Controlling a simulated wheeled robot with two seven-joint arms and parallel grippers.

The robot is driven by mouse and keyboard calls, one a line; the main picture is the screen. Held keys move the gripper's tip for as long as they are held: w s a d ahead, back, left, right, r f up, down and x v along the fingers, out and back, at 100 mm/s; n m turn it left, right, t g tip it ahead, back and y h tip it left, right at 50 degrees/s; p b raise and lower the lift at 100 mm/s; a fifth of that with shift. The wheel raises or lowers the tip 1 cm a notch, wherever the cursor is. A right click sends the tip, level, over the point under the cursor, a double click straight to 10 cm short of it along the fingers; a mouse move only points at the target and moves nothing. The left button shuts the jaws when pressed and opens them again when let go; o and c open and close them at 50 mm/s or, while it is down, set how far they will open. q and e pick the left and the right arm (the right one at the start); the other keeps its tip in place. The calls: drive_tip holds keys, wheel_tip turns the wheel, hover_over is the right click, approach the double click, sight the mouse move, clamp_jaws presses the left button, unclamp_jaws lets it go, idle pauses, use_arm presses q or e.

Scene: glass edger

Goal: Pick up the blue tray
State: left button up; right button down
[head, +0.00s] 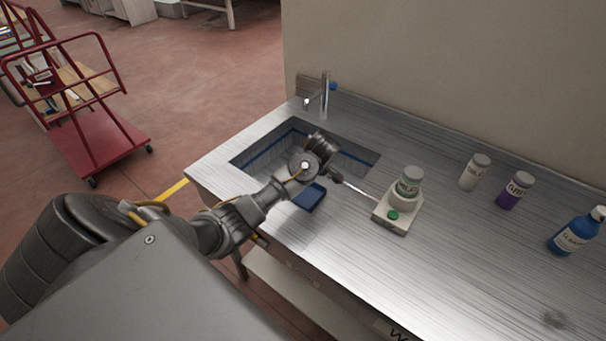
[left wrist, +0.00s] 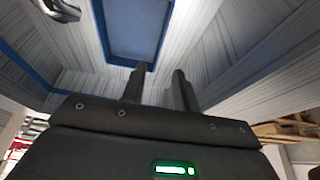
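The blue tray (head: 309,197) shows in the head view as a small dark blue patch below my left forearm, near the front edge of the sink. My arm hides part of it. In the left wrist view, a blue rimmed rectangle that looks like the tray (left wrist: 133,28) lies ahead of the fingers. My left gripper (left wrist: 160,88) has its two dark fingers apart with nothing visible between them. The left finger overlaps the near rim in the picture; I cannot tell whether it touches. In the head view my wrist hides the fingertips. My right gripper is not in view.
The sink (head: 268,150) has a tap (head: 325,92) behind it. Right of my arm stands a white device (head: 393,222) with a jar (head: 408,185) on it. A white bottle (head: 475,172), purple bottle (head: 515,190) and blue bottle (head: 575,233) stand further right. The front-right counter is clear.

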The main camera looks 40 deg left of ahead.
sight(308, 199)
use_arm(q)
drive_tip(key=x, duration=0.5)
drive_tip(key=shift+f+p, duration=0.2)
drive_tip(key=shift+p, duration=0.15)
drive_tip(key=shift+a+f, duration=0.1)
drive_tip(key=shift+f, duration=0.1)
drive_tip(key=p+x, duration=0.1)
drive_tip(key=x, duration=0.2)
drive_tip(key=shift+s+a+f, duration=0.1)
drive_tip(key=shift+a+f, duration=0.05)
drive_tip(key=shift+f, duration=0.1)
drive_tip(key=shift+a+f, duration=0.2)
drive_tip(key=shift+f, duration=0.35)
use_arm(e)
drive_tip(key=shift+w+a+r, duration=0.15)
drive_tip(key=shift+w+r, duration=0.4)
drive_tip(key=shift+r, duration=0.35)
use_arm(q)
clamp_jaws()
drive_tip(key=shift+r, duration=0.1)
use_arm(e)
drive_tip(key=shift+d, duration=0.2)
